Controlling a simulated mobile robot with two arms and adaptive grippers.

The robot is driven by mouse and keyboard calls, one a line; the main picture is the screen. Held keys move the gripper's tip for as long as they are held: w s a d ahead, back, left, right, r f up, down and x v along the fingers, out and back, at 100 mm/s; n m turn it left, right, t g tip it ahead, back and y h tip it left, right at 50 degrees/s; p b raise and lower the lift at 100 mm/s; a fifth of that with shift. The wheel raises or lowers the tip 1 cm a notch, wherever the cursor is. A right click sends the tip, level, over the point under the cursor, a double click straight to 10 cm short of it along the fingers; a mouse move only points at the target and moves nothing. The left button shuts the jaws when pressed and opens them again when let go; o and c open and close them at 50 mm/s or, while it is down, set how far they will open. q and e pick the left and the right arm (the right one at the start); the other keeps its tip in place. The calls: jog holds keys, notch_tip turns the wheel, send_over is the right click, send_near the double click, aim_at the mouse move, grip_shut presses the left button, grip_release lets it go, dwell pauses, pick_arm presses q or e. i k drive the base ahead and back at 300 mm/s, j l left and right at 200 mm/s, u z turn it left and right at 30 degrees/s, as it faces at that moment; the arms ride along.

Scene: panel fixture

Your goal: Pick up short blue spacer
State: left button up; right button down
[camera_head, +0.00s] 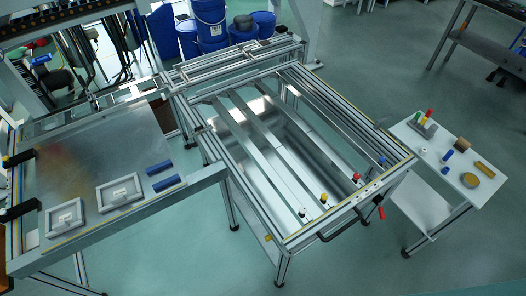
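Two blue bar-shaped pieces lie side by side at the right end of the left metal table (95,165). The upper piece, the short blue spacer (159,168), looks slightly shorter than the lower blue piece (164,184). They lie nearly parallel with a small gap between them. Another small blue piece (448,155) lies on the white side table at the right; its kind is too small to tell. I can make out neither of my grippers in the head view, and nothing is seen touching the blue pieces.
Two light rectangular frames (119,192) and (64,218) lie left of the blue pieces. An aluminium-profile frame (225,175) with crossbars stands in the middle. The white side table (407,139) holds several small parts. Blue buckets (210,20) stand behind. Open floor lies in front.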

aim_at(157, 167)
jog(key=i+j+u, duration=0.15)
jog(key=j, duration=0.3)
jog(key=i+j+u, duration=0.1)
jog(key=j, duration=0.3)
jog(key=i+j+u, duration=0.15)
jog(key=i+j, duration=0.15)
jog(key=j, duration=0.1)
